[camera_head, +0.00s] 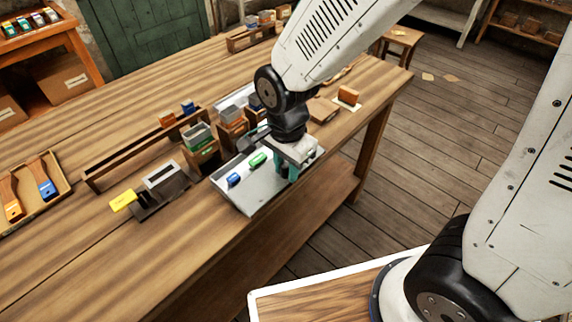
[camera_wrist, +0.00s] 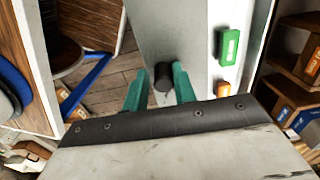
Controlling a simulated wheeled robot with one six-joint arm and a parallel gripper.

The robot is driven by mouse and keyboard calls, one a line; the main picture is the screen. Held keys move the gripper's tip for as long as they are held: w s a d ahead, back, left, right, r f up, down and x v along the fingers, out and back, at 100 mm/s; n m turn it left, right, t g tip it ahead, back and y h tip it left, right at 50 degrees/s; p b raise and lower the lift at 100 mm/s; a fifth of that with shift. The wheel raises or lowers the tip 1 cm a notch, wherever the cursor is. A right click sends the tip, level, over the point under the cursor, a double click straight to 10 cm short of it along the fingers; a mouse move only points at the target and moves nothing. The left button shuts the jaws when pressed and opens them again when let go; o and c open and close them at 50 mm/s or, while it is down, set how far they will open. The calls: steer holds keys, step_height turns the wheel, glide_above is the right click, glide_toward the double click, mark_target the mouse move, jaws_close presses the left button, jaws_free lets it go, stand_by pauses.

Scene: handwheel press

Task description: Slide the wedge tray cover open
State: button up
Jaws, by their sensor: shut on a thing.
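The wedge tray (camera_head: 250,201) is a flat pale grey piece near the front edge of the workbench. A blue piece (camera_head: 234,179) and a green piece (camera_head: 257,159) show on its left part. In the wrist view a pale grey panel, which looks like the cover (camera_wrist: 180,32), carries a short dark knob (camera_wrist: 163,76). My gripper (camera_wrist: 160,88) has its teal fingers on both sides of this knob, shut on it. The green piece (camera_wrist: 229,47) and an orange piece (camera_wrist: 223,88) lie right of the panel. My wrist hides the tray's far right part in the head view.
Small wooden boxes of cards (camera_head: 200,147) stand left of the tray. A dark holder (camera_head: 160,192) and a yellow block (camera_head: 123,201) lie further left. A brush tray (camera_head: 34,190) is at the far left. The floor (camera_head: 440,130) beyond the bench is mostly clear.

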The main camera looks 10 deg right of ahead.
steer(key=shift+s+d+f, duration=0.15)
steer(key=shift+s+f, duration=0.05)
steer(key=shift+f, duration=0.05)
steer(key=o, duration=0.6)
steer(key=shift+r, duration=0.15)
steer(key=o, duration=0.6)
steer(key=shift+w+r, duration=0.1)
steer(key=shift+r, duration=0.25)
steer(key=shift+o, duration=0.2)
step_height(320, 180, up, 7)
steer(key=shift+w+r, duration=0.1)
steer(key=shift+r, duration=0.05)
